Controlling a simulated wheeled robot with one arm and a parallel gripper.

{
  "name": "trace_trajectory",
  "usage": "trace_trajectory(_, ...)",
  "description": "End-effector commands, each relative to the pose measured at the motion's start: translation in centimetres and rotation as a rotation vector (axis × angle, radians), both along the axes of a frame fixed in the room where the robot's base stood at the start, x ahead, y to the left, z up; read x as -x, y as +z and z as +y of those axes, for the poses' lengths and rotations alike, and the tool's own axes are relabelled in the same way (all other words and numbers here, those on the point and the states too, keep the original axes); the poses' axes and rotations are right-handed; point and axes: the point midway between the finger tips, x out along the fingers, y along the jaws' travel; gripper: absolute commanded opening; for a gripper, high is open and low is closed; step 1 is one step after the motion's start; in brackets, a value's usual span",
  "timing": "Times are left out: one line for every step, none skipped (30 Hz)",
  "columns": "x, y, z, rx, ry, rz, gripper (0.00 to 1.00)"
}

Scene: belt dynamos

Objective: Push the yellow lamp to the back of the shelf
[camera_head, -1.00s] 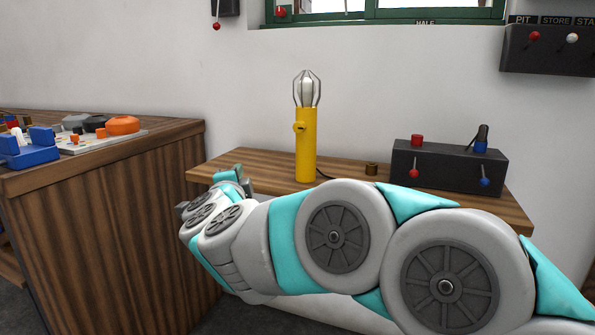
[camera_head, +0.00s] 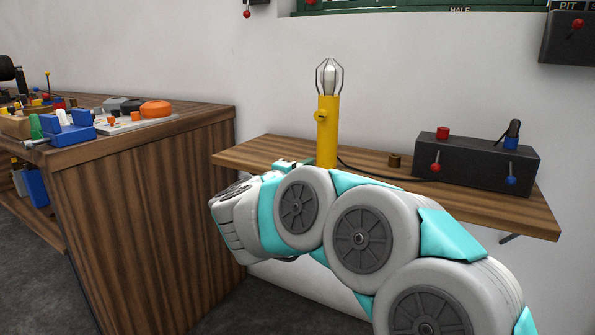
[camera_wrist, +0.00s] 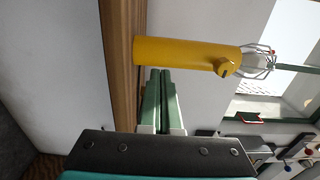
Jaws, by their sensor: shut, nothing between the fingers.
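The yellow lamp (camera_head: 328,128) stands upright on the wooden shelf (camera_head: 480,203), with a caged bulb on top and a small knob on its side. It also shows sideways in the wrist view (camera_wrist: 185,55). My gripper (camera_wrist: 160,74) is shut with nothing between its fingers. In the wrist view its fingertips point at the lower part of the lamp and look very close to it; I cannot tell whether they touch. In the head view my gripper (camera_head: 292,164) is partly hidden behind my arm, just left of the lamp's base. My arm hides part of the shelf's front.
A dark control box (camera_head: 470,165) with red and blue levers stands on the shelf's right. A wooden workbench (camera_head: 150,190) with several coloured parts stands at left. The wall is behind the shelf.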

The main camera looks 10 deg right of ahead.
Motion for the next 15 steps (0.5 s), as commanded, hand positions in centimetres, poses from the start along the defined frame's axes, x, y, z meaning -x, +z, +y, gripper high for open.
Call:
trace_trajectory(-0.8, 0.1, -0.8, 0.001, -0.007, -0.001, 0.00)
trace_trajectory(-1.2, 0.1, -1.1, 0.001, -0.006, -0.001, 0.00)
trace_trajectory(-1.9, 0.1, -1.5, 0.000, -0.004, 0.000, 0.00)
trace_trajectory(-2.3, 0.1, -1.9, 0.000, -0.004, 0.000, 0.00)
trace_trajectory(-2.7, 0.1, -2.1, 0.001, -0.004, -0.001, 0.00)
trace_trajectory(-3.2, 0.1, -2.5, 0.001, -0.005, -0.002, 0.00)
trace_trajectory(-3.5, 0.1, -2.7, 0.002, -0.005, -0.001, 0.00)
trace_trajectory(-3.8, 0.1, -2.9, 0.002, -0.004, -0.001, 0.00)
trace_trajectory(-4.2, 0.1, -3.1, 0.002, -0.002, -0.001, 0.00)
trace_trajectory(-4.4, 0.1, -3.2, 0.002, -0.001, -0.001, 0.00)
trace_trajectory(-4.6, 0.1, -3.3, 0.001, 0.000, 0.000, 0.00)
trace_trajectory(-4.8, 0.1, -3.5, 0.001, 0.000, 0.000, 0.00)
trace_trajectory(-4.9, 0.1, -3.6, 0.001, 0.001, -0.001, 0.00)
trace_trajectory(-5.0, 0.1, -3.6, 0.001, 0.001, -0.001, 0.00)
trace_trajectory(-5.1, 0.1, -3.7, 0.001, 0.001, -0.001, 0.00)
